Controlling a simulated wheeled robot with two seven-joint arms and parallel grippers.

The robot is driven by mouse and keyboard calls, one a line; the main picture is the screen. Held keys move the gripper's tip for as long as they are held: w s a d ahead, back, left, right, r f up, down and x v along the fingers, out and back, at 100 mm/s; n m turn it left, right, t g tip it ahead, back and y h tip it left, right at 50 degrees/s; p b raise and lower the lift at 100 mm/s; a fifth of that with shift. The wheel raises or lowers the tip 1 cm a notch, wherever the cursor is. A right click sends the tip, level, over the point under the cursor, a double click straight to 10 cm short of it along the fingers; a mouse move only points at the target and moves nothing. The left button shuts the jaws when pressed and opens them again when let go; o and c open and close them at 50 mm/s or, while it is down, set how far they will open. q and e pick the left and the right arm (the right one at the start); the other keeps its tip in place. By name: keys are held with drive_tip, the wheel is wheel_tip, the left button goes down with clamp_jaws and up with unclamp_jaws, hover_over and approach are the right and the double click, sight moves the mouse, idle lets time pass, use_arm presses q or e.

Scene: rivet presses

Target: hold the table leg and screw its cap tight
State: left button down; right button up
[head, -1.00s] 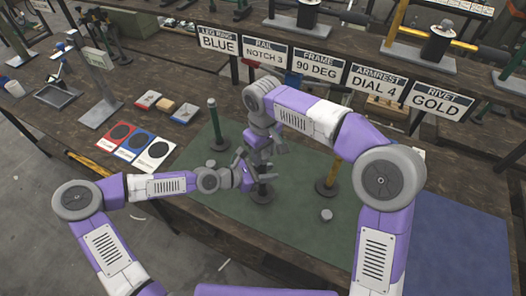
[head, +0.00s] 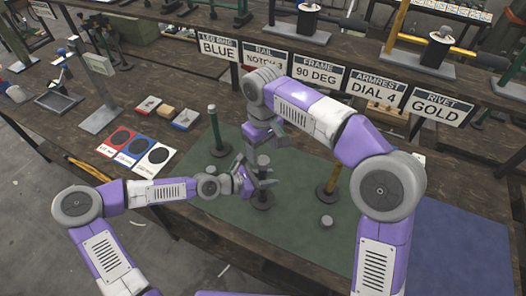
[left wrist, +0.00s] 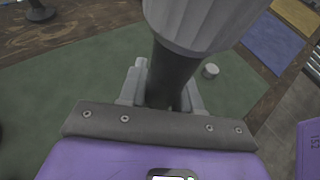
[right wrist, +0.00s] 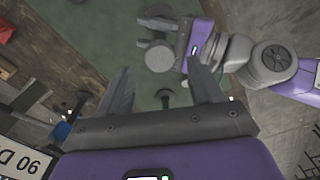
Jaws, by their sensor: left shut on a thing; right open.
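The table leg (left wrist: 172,75) is a dark upright post. A wide grey ribbed cap (left wrist: 205,18) sits at its top; whether it is tight cannot be told. My left gripper (head: 262,180) is shut on the leg below the cap, one finger on each side. In the right wrist view the cap's round top (right wrist: 160,57) shows beside my left gripper's fingers. My right gripper (head: 264,138) is open and empty, above the cap and apart from it. Its two spread fingers (right wrist: 162,85) show in the right wrist view.
A small grey cylinder (head: 326,222) lies on the green mat (head: 290,235). Label signs (head: 318,75) line the back. The blue mat (head: 460,245) is clear.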

sight(263, 160)
drive_tip(key=shift+c, duration=0.4)
drive_tip(key=shift+s, duration=0.1)
drive_tip(key=shift+r, duration=1.75)
drive_tip(key=shift+f, duration=0.1)
drive_tip(key=shift+f, duration=3.95)
drive_tip(key=shift+c, duration=0.3)
drive_tip(key=c, duration=1)
drive_tip(key=o, duration=1.2)
